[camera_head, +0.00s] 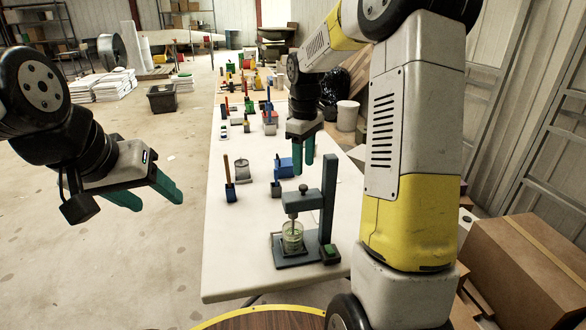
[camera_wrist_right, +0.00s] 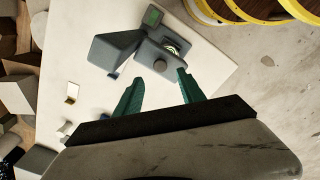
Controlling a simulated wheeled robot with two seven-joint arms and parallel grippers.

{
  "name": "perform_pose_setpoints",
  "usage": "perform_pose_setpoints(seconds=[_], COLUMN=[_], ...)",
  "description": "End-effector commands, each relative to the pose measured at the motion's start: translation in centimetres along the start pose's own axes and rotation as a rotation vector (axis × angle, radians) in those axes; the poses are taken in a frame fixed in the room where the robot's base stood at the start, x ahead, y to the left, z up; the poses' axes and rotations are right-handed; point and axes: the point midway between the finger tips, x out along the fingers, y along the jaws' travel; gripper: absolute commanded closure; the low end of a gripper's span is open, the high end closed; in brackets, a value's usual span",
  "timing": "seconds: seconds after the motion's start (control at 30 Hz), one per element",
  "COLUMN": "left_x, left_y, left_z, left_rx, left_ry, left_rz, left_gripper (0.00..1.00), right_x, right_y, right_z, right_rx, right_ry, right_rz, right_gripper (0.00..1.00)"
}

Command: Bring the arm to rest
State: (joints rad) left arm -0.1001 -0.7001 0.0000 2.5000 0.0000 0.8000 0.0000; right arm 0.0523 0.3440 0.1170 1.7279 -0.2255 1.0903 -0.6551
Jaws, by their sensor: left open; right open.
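My right gripper (camera_head: 302,158) is open and empty above the white table (camera_head: 245,265), behind a grey-green stirring stand (camera_head: 327,205). The stand holds a glass beaker (camera_head: 292,237) on its base, with the mixer head over it. In the right wrist view my right gripper (camera_wrist_right: 158,92) has its green fingers spread apart, with nothing between them. The stand (camera_wrist_right: 115,50) shows beyond the fingertips there. My left gripper (camera_head: 150,195) is open and empty, held over bare floor left of the table.
Several small coloured items stand further back. Cardboard boxes (camera_head: 530,265) fill the right side.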

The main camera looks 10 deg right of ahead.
Motion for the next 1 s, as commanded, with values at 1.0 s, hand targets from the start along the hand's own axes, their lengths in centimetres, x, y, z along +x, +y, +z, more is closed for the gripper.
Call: perform_pose_setpoints(seconds=[1.0], left_x=[0.0], left_y=[0.0], left_z=[0.0], left_rx=[0.000], left_ry=[0.000], left_rz=[0.000], left_gripper=[0.43], right_x=[-10.3], right_y=[-11.8], right_z=[8.8], right_rx=[0.431], right_ry=[0.318], right_rz=[0.105], right_gripper=[0.53])
